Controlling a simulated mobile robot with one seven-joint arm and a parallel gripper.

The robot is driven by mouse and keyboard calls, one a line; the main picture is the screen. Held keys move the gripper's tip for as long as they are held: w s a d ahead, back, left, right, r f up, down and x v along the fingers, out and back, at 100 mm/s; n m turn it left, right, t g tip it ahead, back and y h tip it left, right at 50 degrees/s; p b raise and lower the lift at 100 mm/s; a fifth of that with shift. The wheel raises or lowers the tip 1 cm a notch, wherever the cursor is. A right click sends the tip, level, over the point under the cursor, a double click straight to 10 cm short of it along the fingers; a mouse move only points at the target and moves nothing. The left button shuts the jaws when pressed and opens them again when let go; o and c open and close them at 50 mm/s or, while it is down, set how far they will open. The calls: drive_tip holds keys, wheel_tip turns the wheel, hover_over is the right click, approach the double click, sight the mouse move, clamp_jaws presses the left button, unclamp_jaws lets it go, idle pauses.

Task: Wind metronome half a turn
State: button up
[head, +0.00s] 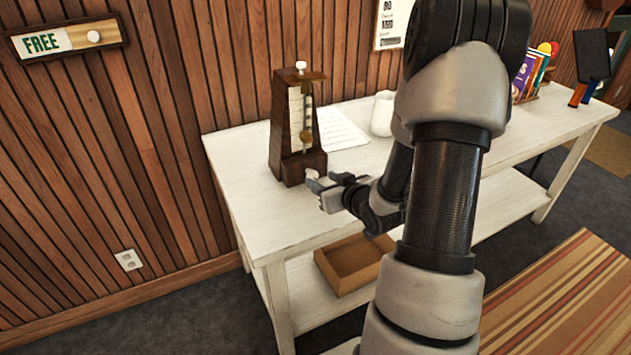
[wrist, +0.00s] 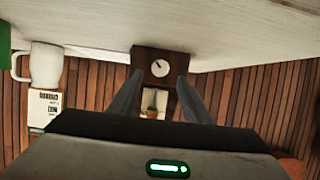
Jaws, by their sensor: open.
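The metronome (head: 284,128) is a dark brown wooden tower with a pale scale and a pendulum. It stands upright at the left end of the white table (head: 262,226). A round white winding knob (wrist: 160,68) with a dark mark is low on its front; in the head view the knob (head: 311,173) is partly hidden by my gripper (head: 325,181). My gripper is open. In the wrist view, where the metronome appears upside down, its two fingers (wrist: 159,77) appear on either side of the knob. I cannot tell whether they touch it.
A white sheet (head: 342,130) lies behind the metronome. A white mug (head: 382,113) stands to its right, near my arm. An open brown box (head: 352,282) sits on the lower shelf. The table's front left is clear, and the wood-slat wall (head: 150,120) is close behind.

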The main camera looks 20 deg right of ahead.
sight(315, 176)
drive_tip(key=shift+x, duration=2.75)
drive_tip(key=c, duration=1)
drive_tip(key=m+y+p, duration=0.1)
drive_tip(key=m+p, duration=0.1)
drive_tip(key=shift+d+r+m+y+p, duration=0.1)
drive_tip(key=shift+d+m+y+p, duration=0.1)
drive_tip(key=shift+m+y+p, duration=0.15)
drive_tip(key=shift+d+f+m+y+p, duration=0.1)
drive_tip(key=shift+f+m+y+p, duration=0.1)
drive_tip(key=shift+m+y+p, duration=0.9)
drive_tip(key=shift+m, duration=0.25)
